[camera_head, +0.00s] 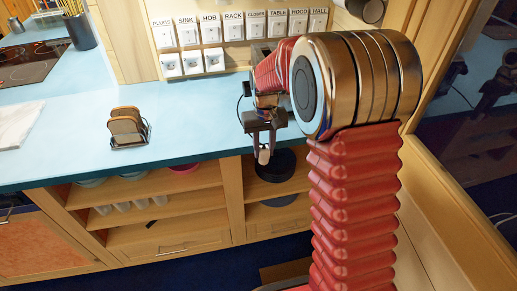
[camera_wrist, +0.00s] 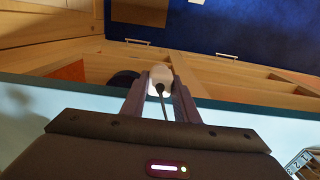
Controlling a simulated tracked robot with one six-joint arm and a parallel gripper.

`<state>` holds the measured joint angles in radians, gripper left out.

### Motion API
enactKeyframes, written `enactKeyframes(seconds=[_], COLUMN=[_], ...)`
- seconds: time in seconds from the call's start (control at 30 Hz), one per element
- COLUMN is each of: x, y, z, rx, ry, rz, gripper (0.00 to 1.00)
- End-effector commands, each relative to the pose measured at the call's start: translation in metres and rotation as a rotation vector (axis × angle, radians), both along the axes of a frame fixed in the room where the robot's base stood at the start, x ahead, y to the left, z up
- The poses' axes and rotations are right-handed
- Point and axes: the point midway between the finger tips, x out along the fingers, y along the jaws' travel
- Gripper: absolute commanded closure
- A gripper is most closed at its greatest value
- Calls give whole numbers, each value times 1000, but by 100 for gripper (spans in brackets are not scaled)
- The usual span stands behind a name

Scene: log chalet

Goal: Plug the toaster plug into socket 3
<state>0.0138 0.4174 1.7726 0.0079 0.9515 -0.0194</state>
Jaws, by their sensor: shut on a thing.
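My gripper (camera_head: 263,146) hangs over the front edge of the blue counter, fingers pointing down, shut on a pale plug (camera_head: 264,157). In the wrist view the plug (camera_wrist: 161,76) sits between the two fingers (camera_wrist: 160,88), with a dark cord running from it back towards my wrist. Three white sockets stand in a row low on the back wall: a left one (camera_head: 171,66), a middle one (camera_head: 193,63) and a right one (camera_head: 214,60). Their numbers are too small to read in the head view.
Labelled switches (camera_head: 210,30) run above the sockets. Open shelves (camera_head: 150,205) lie below. The counter before the sockets looks clear. A black cable (camera_head: 242,105) loops beside my arm.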

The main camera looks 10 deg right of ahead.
Motion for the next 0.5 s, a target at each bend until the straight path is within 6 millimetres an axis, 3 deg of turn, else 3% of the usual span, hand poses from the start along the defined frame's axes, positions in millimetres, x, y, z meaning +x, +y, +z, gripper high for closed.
enactKeyframes(seconds=[0.27,0.5], x=[5,24], y=[0,0], z=[12,61], rx=[0,0], ry=[-4,-6], rz=[-34,-164], gripper=[95,95])
